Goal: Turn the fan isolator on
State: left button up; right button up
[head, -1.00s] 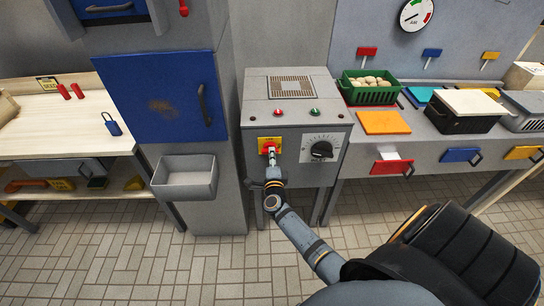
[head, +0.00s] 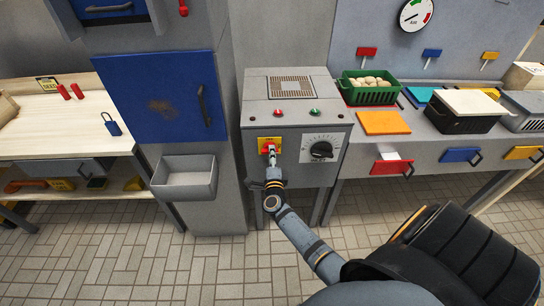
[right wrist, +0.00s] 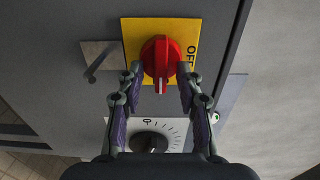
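The fan isolator is a red rotary knob (right wrist: 161,62) on a yellow plate (right wrist: 133,32) marked OFF. In the right wrist view its white mark points toward the dial side. In the head view the yellow plate (head: 264,140) is on the front left of the grey control box. My right gripper (right wrist: 160,80) is at the knob with one finger on each side, spread apart. It also shows in the head view (head: 271,156), covering part of the knob. I cannot tell whether the fingers touch it. My left gripper is not in view.
A black dial (head: 321,150) is right of the isolator, under a red lamp (head: 278,112) and a green lamp (head: 314,111). A grey bin (head: 185,185) hangs to the left. A green crate of potatoes (head: 370,97) stands at the right. A small grey bracket (right wrist: 100,58) sticks out beside the plate.

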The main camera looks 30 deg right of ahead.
jog(key=v, duration=1.2)
